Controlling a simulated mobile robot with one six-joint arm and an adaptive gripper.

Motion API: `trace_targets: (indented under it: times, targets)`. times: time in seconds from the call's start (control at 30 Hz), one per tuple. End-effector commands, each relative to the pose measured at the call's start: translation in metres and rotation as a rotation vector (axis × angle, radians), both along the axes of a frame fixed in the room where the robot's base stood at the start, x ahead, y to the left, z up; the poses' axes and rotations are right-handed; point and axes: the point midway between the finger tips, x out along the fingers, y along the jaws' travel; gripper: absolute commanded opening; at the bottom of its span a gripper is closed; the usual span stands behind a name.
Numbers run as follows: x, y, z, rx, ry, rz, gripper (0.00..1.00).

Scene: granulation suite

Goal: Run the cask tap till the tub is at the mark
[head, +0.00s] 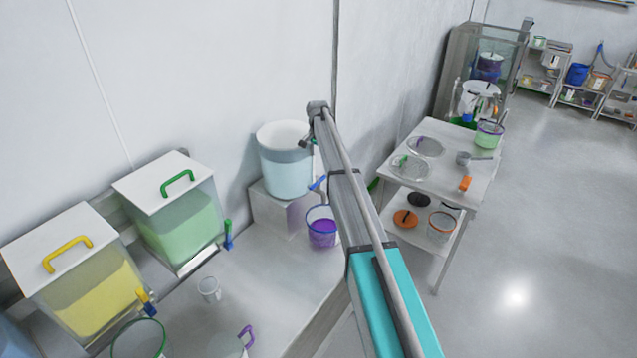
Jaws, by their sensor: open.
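The cask (285,172) is a pale blue-white round vessel standing on a grey block (272,208) against the wall. Its tap (319,184), with a blue handle, is low on the cask's right side. The tub (321,228) is clear with a blue rim and holds purple contents. It stands just below the tap, partly beside my arm. Any mark on the tub is too small to tell. My gripper (306,142) is small in view, open, in front of the cask's upper right side and above the tap. I cannot tell whether it touches the cask.
Green (178,225) and yellow (95,290) lidded bins with taps stand at left. A small clear cup (209,288) and other containers are on the bench. A two-level table (460,190) with lids and pots stands right of my arm. Open floor (540,240) lies beyond.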

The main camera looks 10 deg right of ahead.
Motion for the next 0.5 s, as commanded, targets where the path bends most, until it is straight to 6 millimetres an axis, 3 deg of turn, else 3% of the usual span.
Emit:
trace_targets:
  times: [0.5]
  targets:
    - [0.000,0.000,-0.015,0.000,0.000,0.000,0.63]
